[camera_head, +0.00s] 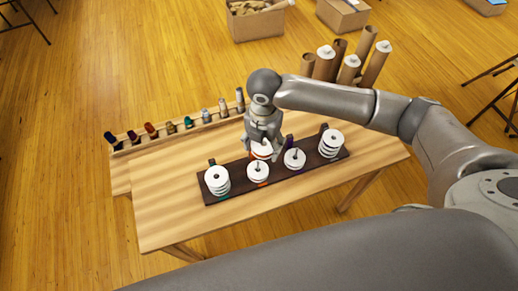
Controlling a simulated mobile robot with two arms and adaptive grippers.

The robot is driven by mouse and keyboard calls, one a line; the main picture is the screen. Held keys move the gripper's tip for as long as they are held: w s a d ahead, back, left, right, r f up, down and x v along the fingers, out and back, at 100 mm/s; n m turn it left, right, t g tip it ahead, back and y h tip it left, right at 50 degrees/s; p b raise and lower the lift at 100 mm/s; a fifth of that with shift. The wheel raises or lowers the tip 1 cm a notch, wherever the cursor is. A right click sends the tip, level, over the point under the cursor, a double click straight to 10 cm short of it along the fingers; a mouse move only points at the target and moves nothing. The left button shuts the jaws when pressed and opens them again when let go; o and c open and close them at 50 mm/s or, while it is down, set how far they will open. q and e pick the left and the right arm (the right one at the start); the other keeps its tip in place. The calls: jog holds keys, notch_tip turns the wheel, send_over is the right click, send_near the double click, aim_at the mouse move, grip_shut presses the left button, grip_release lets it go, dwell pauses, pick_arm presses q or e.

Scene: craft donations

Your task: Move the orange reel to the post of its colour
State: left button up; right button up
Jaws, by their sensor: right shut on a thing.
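My right gripper (263,141) points down over the middle of the dark rack (238,191) and is shut on a white-faced reel (261,149) with an orange-red edge. The fingers hide part of this reel, and I cannot tell whether it touches the rack. Just in front of it, a white reel (257,168) sits on a post, with a little orange below it. Another white reel (294,158) sits on a post to the right, with purple near it. My left gripper is not in view.
Stacks of white reels stand at the rack's left end (217,180) and right end (330,142). A wooden thread rack (160,138) with coloured spools runs along the table's back. Cardboard tubes (376,62) stand behind my right arm. The table front (190,225) is bare.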

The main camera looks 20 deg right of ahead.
aim_at(259, 153)
jog(key=n, duration=0.2)
jog(key=f+n, duration=0.1)
jog(key=n, duration=0.1)
jog(key=f+n+p, duration=0.1)
jog(key=shift+w+a+f+n, duration=0.15)
jog(key=shift+a+f+n, duration=0.05)
jog(key=shift+a+n, duration=0.2)
notch_tip(259, 153, down, 2)
jog(key=n, duration=0.5)
jog(key=shift+a+f+n+p, duration=0.1)
jog(key=shift+f+n+p, duration=0.1)
jog(key=shift+n+p, duration=0.15)
notch_tip(259, 153, down, 2)
jog(key=shift+b, duration=0.9)
jog(key=shift+f+b, duration=2.05)
jog(key=shift+f, duration=1.3)
